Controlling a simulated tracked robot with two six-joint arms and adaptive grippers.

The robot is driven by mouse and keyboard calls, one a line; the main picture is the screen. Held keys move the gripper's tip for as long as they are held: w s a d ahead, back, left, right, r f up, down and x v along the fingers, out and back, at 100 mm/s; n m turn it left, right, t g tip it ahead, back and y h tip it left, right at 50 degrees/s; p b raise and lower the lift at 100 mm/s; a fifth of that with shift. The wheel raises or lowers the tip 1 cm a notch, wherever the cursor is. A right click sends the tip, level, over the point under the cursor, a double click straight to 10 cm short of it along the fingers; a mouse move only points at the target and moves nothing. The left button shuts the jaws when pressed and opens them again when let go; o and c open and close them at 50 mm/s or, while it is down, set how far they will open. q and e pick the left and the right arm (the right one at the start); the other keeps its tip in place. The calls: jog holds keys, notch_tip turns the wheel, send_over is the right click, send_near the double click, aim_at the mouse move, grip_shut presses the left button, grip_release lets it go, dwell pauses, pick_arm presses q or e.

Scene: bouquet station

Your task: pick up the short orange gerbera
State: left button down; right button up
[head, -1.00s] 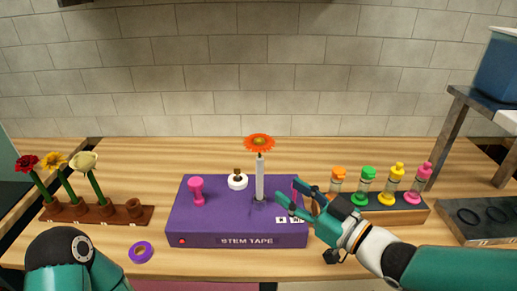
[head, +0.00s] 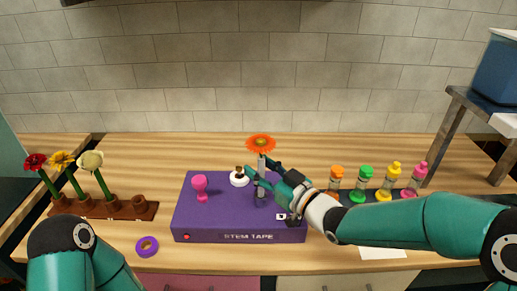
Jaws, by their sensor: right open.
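The orange gerbera (head: 260,142) stands upright on the purple stem tape box (head: 240,236), its bloom above a pale, straight stem. My right gripper (head: 262,168) is open at the stem, below the bloom. One finger shows on each side of the stem in the picture; I cannot tell whether they touch it. The gripper hides part of the stem. My left arm comes in at the lower left, but its gripper is out of view.
A flower rack (head: 120,210) and a purple tape roll (head: 147,246) lie left. Several colored-capped bottles (head: 366,180) stand right, partly behind my right arm.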

grip_shut()
dwell(0.4)
notch_tip(320, 180, up, 12)
jog(key=shift+r, duration=0.1)
notch_tip(320, 180, up, 8)
jog(key=p, duration=0.3)
notch_tip(320, 180, up, 7)
jog(key=p, duration=0.7)
send_over(262, 139)
jog(key=shift+w, duration=0.15)
jog(key=shift+f, duration=0.2)
